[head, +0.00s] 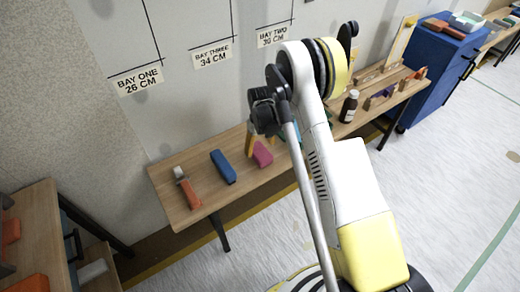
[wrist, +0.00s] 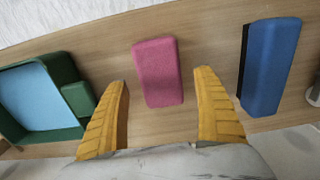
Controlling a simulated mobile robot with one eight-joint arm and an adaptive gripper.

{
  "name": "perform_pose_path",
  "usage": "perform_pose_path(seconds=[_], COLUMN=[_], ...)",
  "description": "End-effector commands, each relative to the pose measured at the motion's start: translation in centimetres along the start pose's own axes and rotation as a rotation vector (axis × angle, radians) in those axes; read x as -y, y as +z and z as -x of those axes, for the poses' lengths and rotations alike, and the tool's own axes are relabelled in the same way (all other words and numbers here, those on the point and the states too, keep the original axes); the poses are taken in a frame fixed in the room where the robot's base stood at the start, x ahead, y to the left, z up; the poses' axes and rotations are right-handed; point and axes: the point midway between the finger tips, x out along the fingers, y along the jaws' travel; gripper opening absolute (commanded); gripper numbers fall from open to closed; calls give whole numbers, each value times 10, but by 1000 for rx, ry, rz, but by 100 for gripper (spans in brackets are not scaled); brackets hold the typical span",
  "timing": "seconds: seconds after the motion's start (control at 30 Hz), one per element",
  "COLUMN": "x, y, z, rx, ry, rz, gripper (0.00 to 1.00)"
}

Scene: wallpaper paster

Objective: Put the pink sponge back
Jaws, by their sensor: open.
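The pink sponge (head: 262,154) lies on the narrow wooden table against the wall, partly behind my arm. In the wrist view the pink sponge (wrist: 158,72) lies flat on the wood, between and ahead of the two yellow fingers. My gripper (wrist: 160,92) is open and empty, one finger on each side of the sponge's near part, with no contact visible. In the head view my gripper (head: 250,140) is above the table next to the sponge, mostly hidden by my wrist.
A blue block (wrist: 270,66) lies to the right of the sponge in the wrist view, and a green tray (wrist: 66,62) with a light blue inside lies left. An orange-handled scraper (head: 187,190) lies at the table's left end. A brown bottle (head: 349,106) stands right of my arm.

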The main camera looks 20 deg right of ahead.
Motion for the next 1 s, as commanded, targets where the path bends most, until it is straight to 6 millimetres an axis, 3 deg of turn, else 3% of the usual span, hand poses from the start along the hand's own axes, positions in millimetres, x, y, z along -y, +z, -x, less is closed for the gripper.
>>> perform_pose_path(seconds=[0.03, 0.1, 0.47, 0.53, 0.67, 0.77, 0.9, 1.0], x=[1, 1, 1, 2, 4, 10, 21, 31], y=[0, 0, 0, 2, 11, 28, 64, 95], z=[20, 35, 84, 102, 163, 221, 290, 329], rx=[0, 0, -6, -19, -73, -131, -215, -275], ry=[0, 0, 2, 6, 22, 38, 57, 68], rz=[0, 0, -3, -10, -38, -69, -111, -142], gripper=[79, 79, 79, 79, 79, 79, 79, 79])
